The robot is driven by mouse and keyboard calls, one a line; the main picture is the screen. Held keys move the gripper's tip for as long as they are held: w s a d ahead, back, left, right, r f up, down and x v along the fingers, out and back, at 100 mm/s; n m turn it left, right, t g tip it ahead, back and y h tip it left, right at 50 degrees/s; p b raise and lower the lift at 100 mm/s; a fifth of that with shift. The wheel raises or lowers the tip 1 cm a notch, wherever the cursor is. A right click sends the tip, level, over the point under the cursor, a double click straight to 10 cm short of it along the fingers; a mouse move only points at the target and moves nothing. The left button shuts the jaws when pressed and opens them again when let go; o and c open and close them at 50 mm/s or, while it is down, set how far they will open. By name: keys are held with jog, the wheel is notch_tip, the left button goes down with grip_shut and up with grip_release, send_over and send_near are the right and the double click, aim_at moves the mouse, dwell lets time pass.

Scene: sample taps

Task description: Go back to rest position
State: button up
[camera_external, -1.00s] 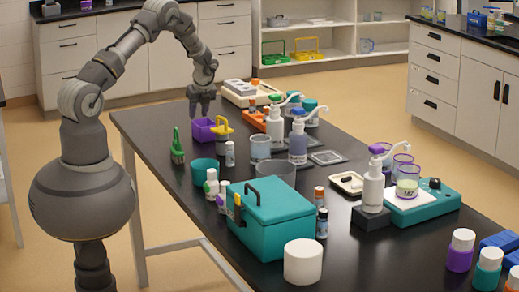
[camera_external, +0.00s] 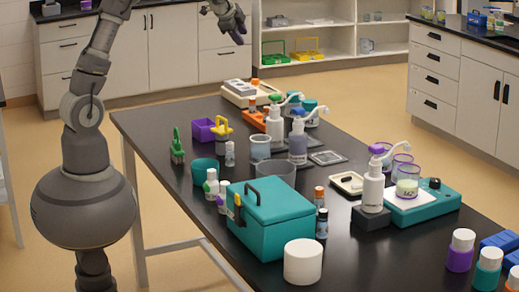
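My gripper (camera_external: 238,32) is at the top of the view, raised well above the far end of the black table and clear of everything on it. Its fingers point down and to the right. They are small and dark here, so I cannot tell whether they are open or shut, and nothing clearly shows between them. The upper part of my arm runs out of the top of the picture.
The black table (camera_external: 147,122) holds a purple bin (camera_external: 203,130), a green brush (camera_external: 177,148), a teal box (camera_external: 272,220), several pump bottles and a teal scale (camera_external: 425,205). Cabinets (camera_external: 178,50) stand behind.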

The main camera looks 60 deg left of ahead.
jog(key=s+d+r+n+t+h+b, duration=0.1)
jog(key=s+d+r+n+t+b, duration=0.15)
jog(key=s+d+r, duration=0.6)
jog(key=s+d+r+n+t+h+b, duration=0.1)
jog(key=s+d+r+n+t+h, duration=0.25)
jog(key=r, duration=0.75)
jog(key=s+d+r+n+t+y+b, duration=0.1)
jog(key=s+d+r+n+t+b, duration=0.15)
jog(key=s+d+r, duration=0.45)
notch_tip(320, 180, down, 9)
jog(key=w+d+b, duration=0.1)
jog(key=b, duration=1)
jog(key=shift+w+d+n, duration=0.2)
jog(key=shift+n, duration=0.15)
jog(key=shift+h, duration=0.25)
